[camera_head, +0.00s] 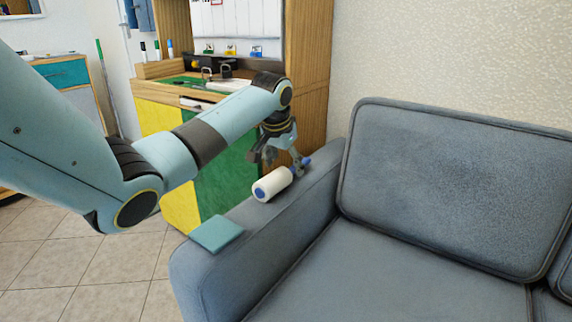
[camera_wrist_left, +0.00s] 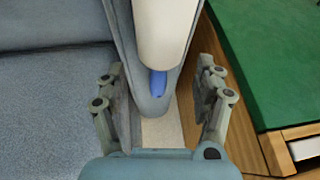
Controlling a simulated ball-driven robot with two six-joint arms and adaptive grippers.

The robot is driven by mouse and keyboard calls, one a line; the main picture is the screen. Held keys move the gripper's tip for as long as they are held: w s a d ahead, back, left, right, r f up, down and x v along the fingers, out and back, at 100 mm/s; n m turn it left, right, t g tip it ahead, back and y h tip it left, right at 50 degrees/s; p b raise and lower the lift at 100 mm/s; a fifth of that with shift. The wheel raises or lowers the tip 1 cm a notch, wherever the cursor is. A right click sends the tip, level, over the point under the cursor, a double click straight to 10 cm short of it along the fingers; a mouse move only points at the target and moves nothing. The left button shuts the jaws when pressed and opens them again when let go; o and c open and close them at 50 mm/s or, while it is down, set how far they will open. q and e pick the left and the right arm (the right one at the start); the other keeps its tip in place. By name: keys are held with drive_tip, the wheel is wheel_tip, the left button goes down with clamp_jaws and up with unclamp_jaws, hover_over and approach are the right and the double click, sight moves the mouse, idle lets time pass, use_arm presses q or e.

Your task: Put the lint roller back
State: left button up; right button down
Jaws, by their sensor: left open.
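The lint roller (camera_head: 272,185) has a white cylinder and a blue handle, and lies on the grey sofa's armrest (camera_head: 312,196). In the left wrist view the white roller (camera_wrist_left: 166,28) is at the top, with its short blue part pointing down toward my jaws. My left gripper (camera_head: 284,157) is at the roller's handle end, over the armrest. Its two fingers (camera_wrist_left: 163,98) are spread on either side of the roller's line and hold nothing. I cannot tell whether a finger touches the handle. My right gripper is out of view.
A flat teal square (camera_head: 217,233) lies on the front of the armrest. A wooden workbench (camera_head: 205,95) with yellow and green doors stands behind the sofa, carrying pens and small items. The sofa seat (camera_head: 400,275) is clear.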

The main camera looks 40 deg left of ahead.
use_arm(q)
drive_tip(key=p+v, duration=0.3)
drive_tip(key=v, duration=0.5)
drive_tip(key=shift+w+a+r, duration=0.1)
drive_tip(key=shift+w+a, duration=0.05)
drive_tip(key=shift+s+r, duration=0.3)
drive_tip(key=shift+r, duration=0.05)
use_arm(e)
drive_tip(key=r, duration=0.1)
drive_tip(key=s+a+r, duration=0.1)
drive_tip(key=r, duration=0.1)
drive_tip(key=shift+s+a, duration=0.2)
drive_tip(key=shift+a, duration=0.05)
use_arm(q)
drive_tip(key=shift+d, duration=0.2)
